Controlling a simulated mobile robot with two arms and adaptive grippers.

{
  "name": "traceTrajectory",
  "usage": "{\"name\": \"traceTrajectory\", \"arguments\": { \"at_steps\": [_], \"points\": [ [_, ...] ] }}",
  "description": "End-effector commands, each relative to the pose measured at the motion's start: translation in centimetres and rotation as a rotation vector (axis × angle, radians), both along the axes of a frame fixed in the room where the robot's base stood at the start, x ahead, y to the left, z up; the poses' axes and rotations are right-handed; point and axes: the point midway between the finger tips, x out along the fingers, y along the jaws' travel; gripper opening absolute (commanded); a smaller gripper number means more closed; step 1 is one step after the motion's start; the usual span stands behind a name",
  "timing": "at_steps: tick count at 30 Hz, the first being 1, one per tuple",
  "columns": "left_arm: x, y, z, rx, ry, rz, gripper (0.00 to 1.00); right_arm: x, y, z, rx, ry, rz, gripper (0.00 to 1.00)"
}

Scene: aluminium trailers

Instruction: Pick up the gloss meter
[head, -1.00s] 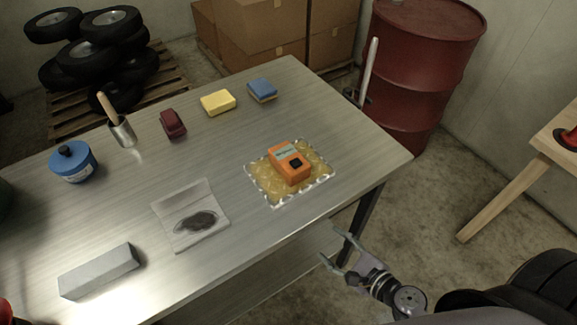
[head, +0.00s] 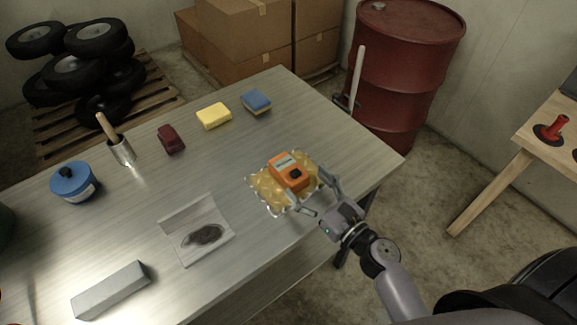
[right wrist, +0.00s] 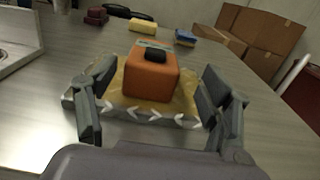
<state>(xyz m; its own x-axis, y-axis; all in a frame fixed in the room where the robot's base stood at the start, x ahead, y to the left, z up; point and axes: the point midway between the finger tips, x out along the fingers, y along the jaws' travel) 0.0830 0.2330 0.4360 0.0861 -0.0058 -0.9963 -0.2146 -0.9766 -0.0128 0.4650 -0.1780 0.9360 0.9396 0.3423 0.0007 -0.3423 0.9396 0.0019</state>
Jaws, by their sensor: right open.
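The gloss meter is an orange box (head: 289,171) with a pale label and a dark button on top. In the right wrist view the orange gloss meter (right wrist: 151,80) stands beyond and between the two spread fingers (right wrist: 155,108), apart from both. My left gripper does not show.
On the metal table (head: 150,200) are a grey block (head: 111,290), a stained sheet (head: 197,230), a blue pot (head: 73,182), a metal cup with a brush (head: 121,150), a maroon item (head: 171,139), a yellow sponge (head: 214,116) and a blue sponge (head: 256,102). A red drum (head: 405,75) stands behind.

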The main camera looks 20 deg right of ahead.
Motion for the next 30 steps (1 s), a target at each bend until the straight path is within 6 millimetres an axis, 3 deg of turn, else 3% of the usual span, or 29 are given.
{"name": "traceTrajectory", "arguments": {
  "at_steps": [7,16,25,30],
  "points": [
    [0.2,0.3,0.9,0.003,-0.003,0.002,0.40,1.6,0.8,0.2,-0.001,0.000,-0.001,0.73],
    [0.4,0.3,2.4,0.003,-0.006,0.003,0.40,5.3,2.7,0.3,-0.002,-0.001,0.000,0.73],
    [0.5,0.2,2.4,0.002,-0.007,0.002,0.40,5.6,2.9,0.0,-0.002,0.000,0.000,0.73],
    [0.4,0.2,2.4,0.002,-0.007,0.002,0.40,5.6,2.8,0.1,-0.002,0.000,0.000,0.61]
  ]
}}
